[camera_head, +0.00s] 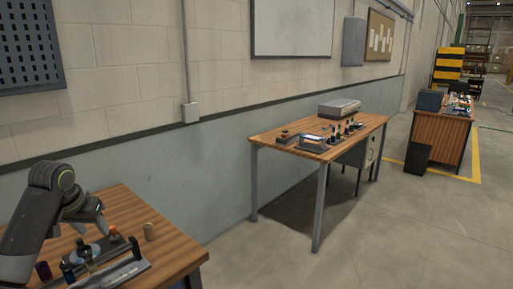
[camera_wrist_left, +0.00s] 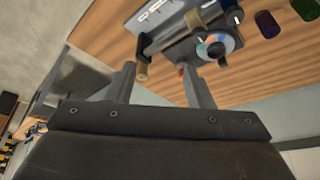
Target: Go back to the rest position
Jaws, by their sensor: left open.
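My left gripper (camera_head: 92,230) is over the near wooden table (camera_head: 185,250) at lower left in the head view. In the left wrist view its two fingers (camera_wrist_left: 160,82) stand wide apart with nothing gripped between them. My right gripper is not in view.
A second wooden table (camera_head: 361,133) with a grey box (camera_head: 339,108) and several small parts stands farther along the wall. A third desk (camera_head: 440,138) stands at the far right. The floor (camera_head: 290,260) between the tables is open.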

